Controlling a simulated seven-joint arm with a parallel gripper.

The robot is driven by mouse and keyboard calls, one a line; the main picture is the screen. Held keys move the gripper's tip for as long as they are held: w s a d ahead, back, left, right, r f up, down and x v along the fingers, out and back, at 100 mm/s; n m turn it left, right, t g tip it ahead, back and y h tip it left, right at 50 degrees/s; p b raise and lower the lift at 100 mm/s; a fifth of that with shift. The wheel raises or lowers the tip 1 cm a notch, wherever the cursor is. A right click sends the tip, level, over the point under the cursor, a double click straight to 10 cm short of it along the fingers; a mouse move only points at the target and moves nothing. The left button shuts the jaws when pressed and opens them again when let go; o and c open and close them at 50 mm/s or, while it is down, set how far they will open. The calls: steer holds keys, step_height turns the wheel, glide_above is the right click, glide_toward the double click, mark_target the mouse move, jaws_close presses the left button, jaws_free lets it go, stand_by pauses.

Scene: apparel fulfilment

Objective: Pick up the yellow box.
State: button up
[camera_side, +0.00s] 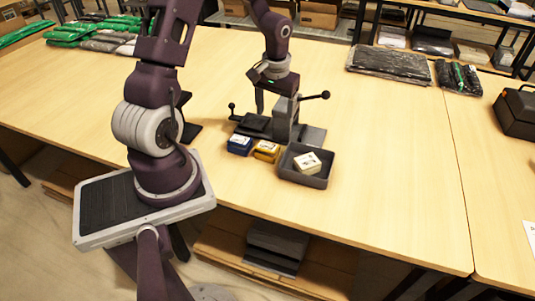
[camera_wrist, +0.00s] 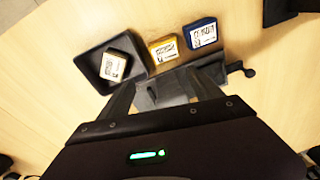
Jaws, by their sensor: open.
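The yellow box (camera_side: 266,151) sits on the table between a blue box (camera_side: 239,145) and a dark grey tray (camera_side: 284,172). In the wrist view, the yellow box (camera_wrist: 165,49) lies beyond my fingertips, with its black-and-white label facing up. My gripper (camera_wrist: 163,90) is open and empty, its two fingers spread apart. In the side view, my gripper (camera_side: 270,98) hangs above and behind the boxes, apart from the yellow box. One finger is hard to make out there against the grey device.
A grey device (camera_side: 287,118) with black-knobbed levers stands behind the boxes, close to my gripper. Dark bagged garments (camera_side: 390,64) lie at the back right, green bags (camera_side: 75,33) at the back left. The table's front right is clear.

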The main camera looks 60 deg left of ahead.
steer(key=n+h, duration=0.1)
glide_above(268, 146)
steer(key=f, duration=0.7)
steer(key=shift+w+a+f, duration=0.15)
steer(key=shift+a+f, duration=0.25)
steer(key=f, duration=0.6)
steer(key=shift+s+d+f, duration=0.2)
steer(key=shift+d+f, duration=0.05)
steer(key=shift+d, duration=0.1)
steer(key=shift+c, duration=0.4)
steer(key=c, duration=1.1)
